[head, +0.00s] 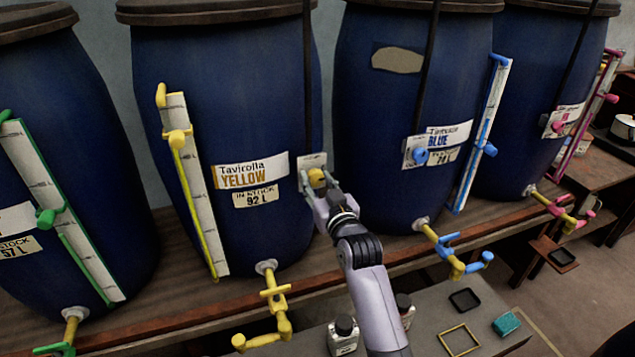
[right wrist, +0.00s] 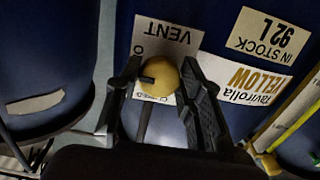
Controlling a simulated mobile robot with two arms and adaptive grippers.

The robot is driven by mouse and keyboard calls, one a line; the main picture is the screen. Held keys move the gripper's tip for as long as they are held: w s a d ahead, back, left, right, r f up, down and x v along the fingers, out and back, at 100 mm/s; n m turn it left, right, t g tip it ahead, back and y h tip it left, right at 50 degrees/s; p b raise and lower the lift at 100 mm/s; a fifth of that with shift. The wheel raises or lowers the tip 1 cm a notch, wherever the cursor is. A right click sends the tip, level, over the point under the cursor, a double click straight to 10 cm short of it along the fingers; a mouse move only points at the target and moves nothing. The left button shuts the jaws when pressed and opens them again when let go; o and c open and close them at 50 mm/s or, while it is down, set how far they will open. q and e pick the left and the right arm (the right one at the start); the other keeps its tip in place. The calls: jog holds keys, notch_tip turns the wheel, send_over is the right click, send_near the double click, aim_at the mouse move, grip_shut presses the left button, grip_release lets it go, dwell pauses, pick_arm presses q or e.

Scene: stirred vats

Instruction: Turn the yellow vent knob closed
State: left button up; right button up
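The yellow vent knob (head: 316,177) is on a white plate on the right side of the yellow vat (head: 235,100). In the right wrist view the round knob (right wrist: 160,76) sits in front of the upside-down VENT label (right wrist: 165,40), with a dark mark on its left side. My right gripper (head: 318,182) has one finger on each side of the knob. Part of the plate is hidden behind the fingers. My left gripper is not in view.
The blue vat (head: 385,110) stands to the right with its own blue vent knob (head: 420,156). The yellow gauge (head: 195,190) and yellow tap (head: 272,300) are left of my right arm. Bottles (head: 344,335) and small trays (head: 464,300) lie below.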

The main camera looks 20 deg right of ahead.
jog(key=c, duration=0.6)
jog(key=n+p, duration=0.2)
jog(key=n, duration=0.1)
jog(key=shift+r+n, duration=0.15)
jog(key=shift+n, duration=0.15)
jog(key=n+p, duration=0.1)
jog(key=n, duration=0.2)
jog(key=shift+n, duration=0.3)
jog(key=n+p, duration=0.1)
jog(key=n, duration=0.4)
jog(key=shift+d+p, duration=0.1)
jog(key=shift+p, duration=0.2)
jog(key=n+p, duration=0.1)
jog(key=n, duration=0.4)
jog(key=shift+n, duration=0.4)
